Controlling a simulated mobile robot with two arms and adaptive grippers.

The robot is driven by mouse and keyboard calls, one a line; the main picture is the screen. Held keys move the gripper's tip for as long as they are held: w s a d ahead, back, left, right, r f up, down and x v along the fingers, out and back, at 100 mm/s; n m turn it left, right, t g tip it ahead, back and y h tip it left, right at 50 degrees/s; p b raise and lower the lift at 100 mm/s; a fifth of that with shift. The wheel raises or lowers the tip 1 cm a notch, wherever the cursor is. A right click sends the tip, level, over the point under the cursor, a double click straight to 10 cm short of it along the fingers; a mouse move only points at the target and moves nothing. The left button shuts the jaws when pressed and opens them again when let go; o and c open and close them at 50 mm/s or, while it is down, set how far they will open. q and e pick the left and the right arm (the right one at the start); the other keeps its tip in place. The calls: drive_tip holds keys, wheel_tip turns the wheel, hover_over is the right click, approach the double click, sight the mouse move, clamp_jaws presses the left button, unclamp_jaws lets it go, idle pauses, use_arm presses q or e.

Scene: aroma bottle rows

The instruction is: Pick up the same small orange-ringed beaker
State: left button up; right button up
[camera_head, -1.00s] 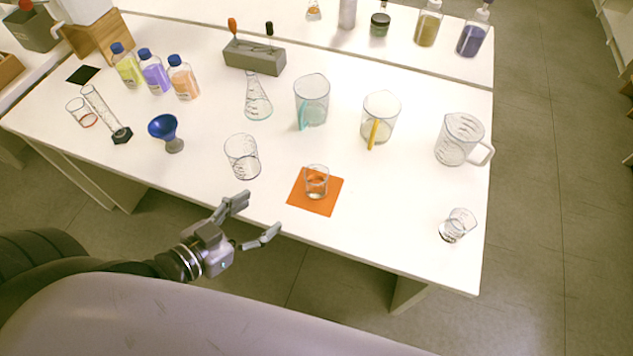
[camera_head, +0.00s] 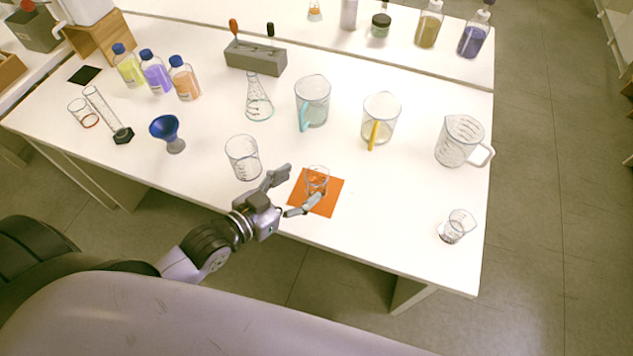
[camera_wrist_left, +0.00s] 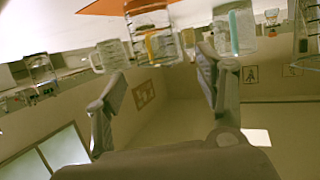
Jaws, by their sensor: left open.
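A small clear beaker (camera_head: 317,178) stands upright on an orange mat (camera_head: 328,207) near the table's front edge. Orange shows through its glass, so I cannot tell a ring from the mat. Another small beaker with an orange-red ring (camera_head: 83,113) stands at the table's left. My left gripper (camera_head: 304,183) is open, just left of the beaker on the mat. Its nearer finger overlaps the beaker's foot in the picture; contact cannot be told. In the upside-down left wrist view, the beaker (camera_wrist_left: 148,22) hangs below the mat (camera_wrist_left: 100,7), beyond the open fingers. My right gripper is not seen.
A larger beaker (camera_head: 243,158) stands close behind my left gripper. Pitchers with a teal handle (camera_head: 313,100) and a yellow handle (camera_head: 381,119) stand behind the mat. A small glass (camera_head: 457,226) and a white-handled jug (camera_head: 459,141) are to the right.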

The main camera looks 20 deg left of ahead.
sight(323, 171)
use_arm(q)
drive_tip(key=shift+p+x, duration=0.35)
drive_tip(key=shift+x, duration=2.75)
drive_tip(key=shift+s+d, duration=0.1)
drive_tip(key=shift+d, duration=0.1)
drive_tip(key=shift+c, duration=0.5)
drive_tip(key=c, duration=1.2)
drive_tip(key=shift+c, duration=0.6)
drive_tip(key=shift+r, duration=0.2)
